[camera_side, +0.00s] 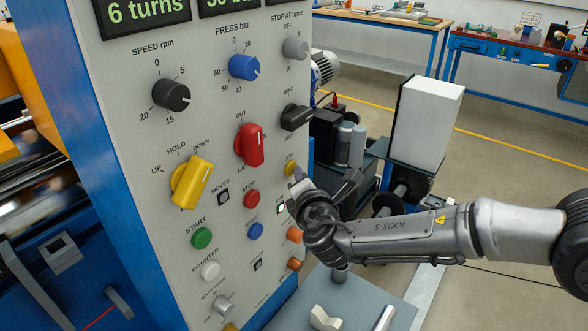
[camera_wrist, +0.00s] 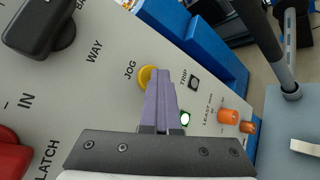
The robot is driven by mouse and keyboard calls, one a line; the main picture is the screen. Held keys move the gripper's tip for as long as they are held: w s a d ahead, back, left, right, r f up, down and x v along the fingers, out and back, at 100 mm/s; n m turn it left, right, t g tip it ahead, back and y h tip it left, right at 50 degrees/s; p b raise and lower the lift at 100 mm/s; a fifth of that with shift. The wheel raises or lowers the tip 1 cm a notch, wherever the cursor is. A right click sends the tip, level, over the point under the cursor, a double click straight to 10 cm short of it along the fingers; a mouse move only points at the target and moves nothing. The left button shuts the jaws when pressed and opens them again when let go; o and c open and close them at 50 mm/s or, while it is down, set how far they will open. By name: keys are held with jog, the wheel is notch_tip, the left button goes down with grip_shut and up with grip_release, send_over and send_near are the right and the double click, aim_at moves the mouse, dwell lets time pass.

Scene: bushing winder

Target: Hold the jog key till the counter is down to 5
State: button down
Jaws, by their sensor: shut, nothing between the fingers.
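The counter display (camera_side: 148,12) at the top left of the panel in the side view reads "6 turns". The yellow jog key (camera_side: 290,165) sits at the panel's right side, and in the wrist view the JOG label stands beside the same key (camera_wrist: 146,75). My gripper (camera_side: 298,173) is shut and empty, its purple fingertips (camera_wrist: 164,74) at the jog key and partly covering it. They look to be against the key; how far it is pressed in cannot be seen.
Close by are the red stop button (camera_side: 251,199), the blue reset button (camera_side: 255,231), a lit green lamp (camera_wrist: 185,118), a black selector (camera_side: 296,117) and a red selector (camera_side: 250,145). Machine parts at the far left (camera_side: 32,190) are blurred. A grey table (camera_side: 350,298) lies below my gripper.

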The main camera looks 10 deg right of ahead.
dwell(0.4)
jog(key=shift+s+d, duration=0.55)
jog(key=shift+s, duration=0.05)
jog(key=shift+s+d, duration=0.1)
jog(key=s+d, duration=0.3)
jog(key=shift+s+d, duration=0.2)
dwell(0.3)
dwell(0.4)
